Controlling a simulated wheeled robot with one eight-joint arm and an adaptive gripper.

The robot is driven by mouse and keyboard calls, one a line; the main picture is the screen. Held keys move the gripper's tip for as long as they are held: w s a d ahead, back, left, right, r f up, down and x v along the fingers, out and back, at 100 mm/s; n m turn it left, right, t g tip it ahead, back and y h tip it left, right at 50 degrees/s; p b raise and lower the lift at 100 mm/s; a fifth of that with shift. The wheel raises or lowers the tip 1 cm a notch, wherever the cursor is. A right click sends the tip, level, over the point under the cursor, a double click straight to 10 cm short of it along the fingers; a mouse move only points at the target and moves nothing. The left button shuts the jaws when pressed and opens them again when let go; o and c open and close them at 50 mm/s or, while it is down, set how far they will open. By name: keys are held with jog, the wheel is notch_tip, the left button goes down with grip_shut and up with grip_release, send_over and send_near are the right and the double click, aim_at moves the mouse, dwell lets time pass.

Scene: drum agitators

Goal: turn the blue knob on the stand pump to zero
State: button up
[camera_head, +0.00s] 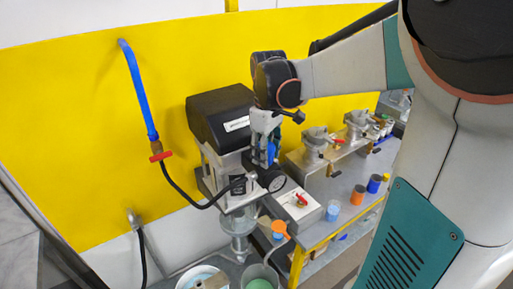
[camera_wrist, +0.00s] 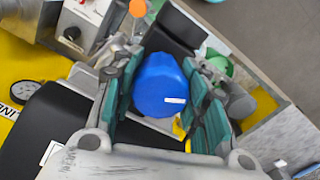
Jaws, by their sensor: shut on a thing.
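The blue knob (camera_wrist: 160,84) sits between the two teal-padded fingers of my gripper (camera_wrist: 164,80) in the wrist view, and the fingers are closed on its sides. A short white mark shows on the knob's face, toward the lower right in that view. In the head view, the stand pump (camera_head: 219,112) has a black housing on a grey body. My gripper (camera_head: 264,147) reaches down at the pump's right side, and most of the knob is hidden there. I cannot read a scale around the knob.
A blue pipe (camera_head: 138,88) with a red valve and black hose is at left.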

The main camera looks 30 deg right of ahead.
dwell(0.4)
jog(key=o, duration=1.1)
jog(key=shift+o, duration=0.2)
jog(key=shift+r, duration=0.1)
notch_tip(320, 180, up, 12)
jog(key=shift+s+f, duration=0.1)
